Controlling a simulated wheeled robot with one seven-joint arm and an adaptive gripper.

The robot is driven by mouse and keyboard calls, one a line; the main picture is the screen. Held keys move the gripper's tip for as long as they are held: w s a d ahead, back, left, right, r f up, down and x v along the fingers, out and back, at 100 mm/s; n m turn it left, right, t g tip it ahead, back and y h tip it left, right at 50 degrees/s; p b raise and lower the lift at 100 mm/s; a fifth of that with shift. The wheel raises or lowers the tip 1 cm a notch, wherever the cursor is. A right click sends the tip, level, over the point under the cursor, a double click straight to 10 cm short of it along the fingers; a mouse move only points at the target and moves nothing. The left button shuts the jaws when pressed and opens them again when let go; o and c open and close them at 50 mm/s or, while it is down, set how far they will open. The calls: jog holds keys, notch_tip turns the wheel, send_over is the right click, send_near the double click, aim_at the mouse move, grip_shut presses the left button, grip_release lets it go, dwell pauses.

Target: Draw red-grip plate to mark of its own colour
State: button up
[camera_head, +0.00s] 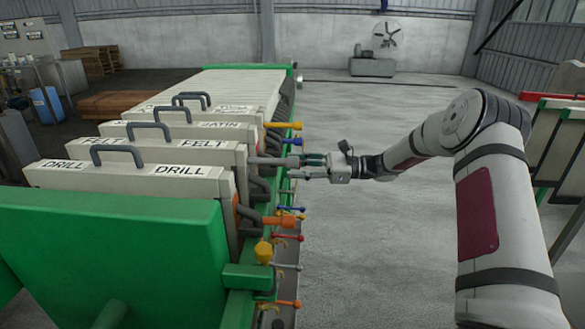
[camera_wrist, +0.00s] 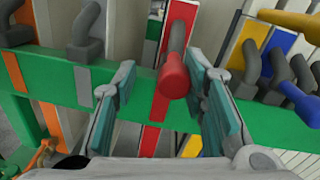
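The red grip (camera_wrist: 173,82) sits on a short grey handle from a plate edge with a red stripe (camera_wrist: 180,22), in the wrist view. My gripper (camera_wrist: 162,72) is open, with one finger on each side of the grip. The right finger is close to it; a wider gap shows on the left. A red mark (camera_wrist: 157,107) crosses the green rail (camera_wrist: 262,124) just below the grip. In the head view my gripper (camera_head: 312,167) points left at the plate stack, level with a grey handle (camera_head: 270,161); the red grip is hidden there.
Neighbouring grips are yellow (camera_head: 284,125), blue (camera_head: 292,141) and orange (camera_head: 279,221). Small coloured levers, including a red-tipped one (camera_head: 289,238), stick out below. Labelled DRILL (camera_head: 180,171) and FELT plates have grey top handles. The floor (camera_head: 370,250) to the right is clear.

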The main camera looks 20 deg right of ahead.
jog(key=s+d+t, duration=0.1)
jog(key=s+d, duration=0.1)
jog(key=d, duration=0.9)
jog(key=shift+s+d+m, duration=0.25)
jog(key=shift+s+m, duration=0.1)
jog(key=shift+m, duration=0.05)
jog(key=w+a+n+g, duration=0.1)
jog(key=a+n+g, duration=0.15)
jog(key=a, duration=0.85)
jog(key=s+d, duration=0.2)
jog(key=d, duration=0.5)
jog(key=s+d+b, duration=0.1)
jog(key=s+d, duration=0.1)
jog(key=d, duration=0.6)
jog(key=shift+s+r+y, duration=0.2)
jog(key=shift+s+y, duration=0.1)
jog(key=shift+s, duration=0.1)
jog(key=shift+m, duration=0.25)
jog(key=w+a+m+t+p, duration=0.1)
jog(key=w+a, duration=0.2)
jog(key=a, duration=0.4)
jog(key=w+a+m+t+p, duration=0.1)
jog(key=w+a, duration=0.2)
jog(key=a, duration=0.5)
jog(key=shift+a+t+h, duration=0.15)
jog(key=shift+t+h, duration=0.2)
jog(key=shift+h, duration=0.05)
jog(key=shift+f, duration=0.1)
